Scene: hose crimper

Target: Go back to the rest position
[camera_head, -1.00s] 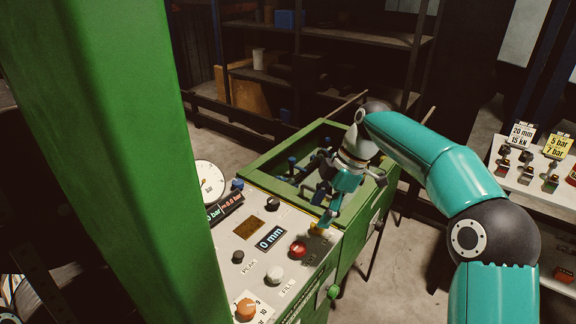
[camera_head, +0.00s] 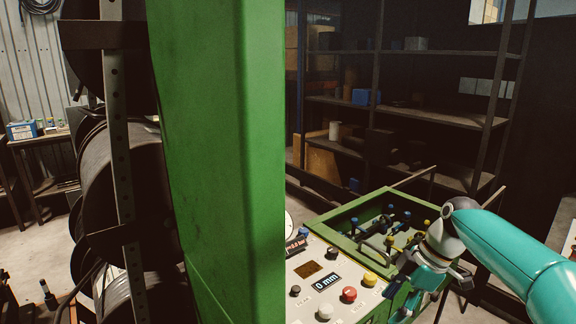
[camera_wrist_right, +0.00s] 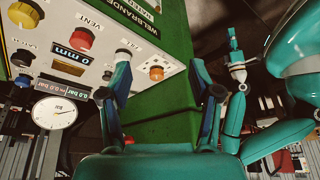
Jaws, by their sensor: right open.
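My right gripper (camera_head: 408,300) hangs at the right end of the green machine's control panel (camera_head: 306,263), right of the yellow knob (camera_head: 370,278) and apart from it. In the right wrist view its two fingers (camera_wrist_right: 163,85) are spread, with nothing between them. My left gripper is out of the head view.
A tall green column (camera_head: 225,150) blocks the middle of the head view. The machine's open green bin (camera_head: 350,215) holds blue and yellow-topped fittings. Hose reels (camera_head: 125,190) stand at left.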

